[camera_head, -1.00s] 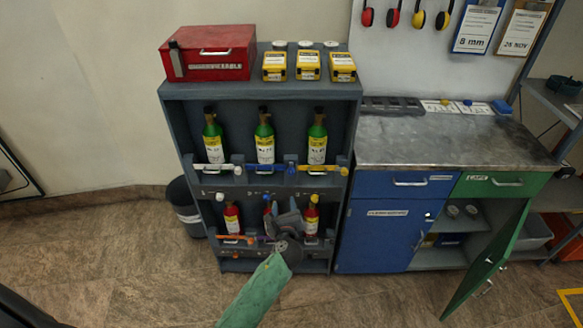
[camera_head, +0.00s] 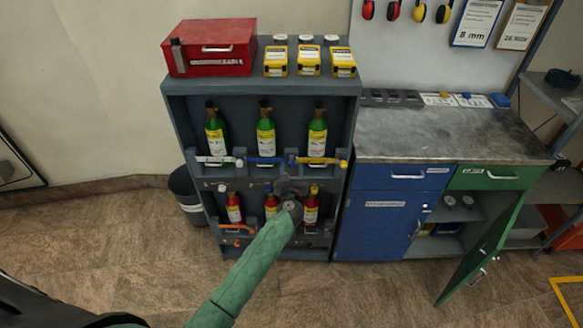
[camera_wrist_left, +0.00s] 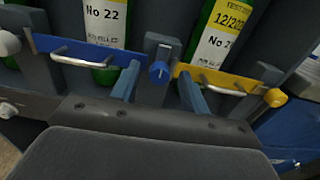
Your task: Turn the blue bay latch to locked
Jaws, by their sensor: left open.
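The blue bay latch has a blue bar with a metal handle (camera_wrist_left: 85,54) across the green bottle No 22 (camera_wrist_left: 105,25). At its right end is a round blue knob (camera_wrist_left: 159,72) with a pale mark, on a grey block. The blue bar (camera_head: 262,160) also shows in the head view, in the middle of the upper shelf row. My left gripper (camera_wrist_left: 159,88) is open, with one finger on each side of the blue knob in the picture. Whether the fingers touch it I cannot tell. In the head view my left gripper (camera_head: 291,183) is just below the knob. My right gripper is not in view.
A yellow bar with its yellow knob (camera_wrist_left: 275,97) is close to the right. A white bar (camera_head: 216,160) is on the left. Red bottles (camera_head: 234,208) stand in the lower row behind my arm. A green cabinet door (camera_head: 486,251) hangs open at the right.

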